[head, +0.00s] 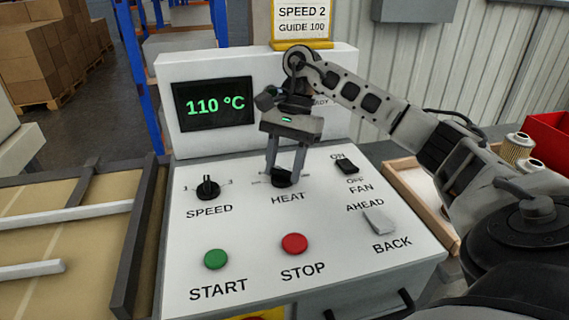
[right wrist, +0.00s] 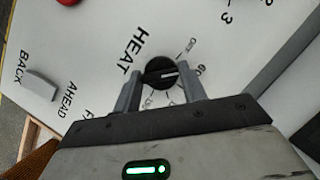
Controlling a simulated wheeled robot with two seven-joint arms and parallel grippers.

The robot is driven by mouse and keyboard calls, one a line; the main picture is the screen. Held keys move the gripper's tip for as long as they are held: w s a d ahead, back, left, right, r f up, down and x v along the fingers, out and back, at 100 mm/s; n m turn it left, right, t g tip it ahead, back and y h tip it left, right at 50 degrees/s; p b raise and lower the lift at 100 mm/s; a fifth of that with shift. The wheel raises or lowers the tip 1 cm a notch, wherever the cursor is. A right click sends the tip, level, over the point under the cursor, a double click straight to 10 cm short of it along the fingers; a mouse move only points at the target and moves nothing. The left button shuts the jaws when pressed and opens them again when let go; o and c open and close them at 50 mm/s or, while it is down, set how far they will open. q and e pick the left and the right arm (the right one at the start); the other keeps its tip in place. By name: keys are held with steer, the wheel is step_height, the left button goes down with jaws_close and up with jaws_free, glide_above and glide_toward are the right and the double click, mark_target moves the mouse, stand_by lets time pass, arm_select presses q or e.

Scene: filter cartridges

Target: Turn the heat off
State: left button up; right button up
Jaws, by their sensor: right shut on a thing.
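The black HEAT knob (head: 282,181) is on the sloping white control panel (head: 240,230), in its upper middle. My right gripper (head: 284,170) reaches down from above and is shut on this knob, one finger on each side. The right wrist view shows the knob (right wrist: 160,73) between the two fingertips (right wrist: 159,68). Its white pointer line faces right in that view, near small printed marks. An OFF mark is at the knob's upper right; the other marks are partly hidden by the fingers. The display (head: 213,104) reads 110 °C in green. My left gripper is out of view.
Nearby on the panel are the SPEED knob (head: 207,187), FAN rocker (head: 347,164), AHEAD/BACK switch (head: 379,221), green START button (head: 216,259) and red STOP button (head: 294,244). Filter cartridges (head: 517,148) stand at the right. A conveyor (head: 60,240) lies at the left.

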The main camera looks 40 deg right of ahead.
steer(key=n, duration=0.1)
steer(key=n+g, duration=0.1)
steer(key=shift+w+r+n+h, duration=0.15)
steer(key=shift+n+h, duration=0.15)
steer(key=shift+n, duration=0.1)
steer(key=shift+n+g+h+p, duration=0.3)
steer(key=shift+n+p, duration=0.2)
steer(key=shift+n, duration=0.6)
steer(key=shift+n+p, duration=0.3)
steer(key=shift+n, duration=0.3)
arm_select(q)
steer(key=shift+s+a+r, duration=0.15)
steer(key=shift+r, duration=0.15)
arm_select(e)
steer(key=shift+a+n, duration=0.1)
steer(key=shift+n, duration=0.2)
steer(key=o, duration=1)
steer(key=shift+c, duration=0.2)
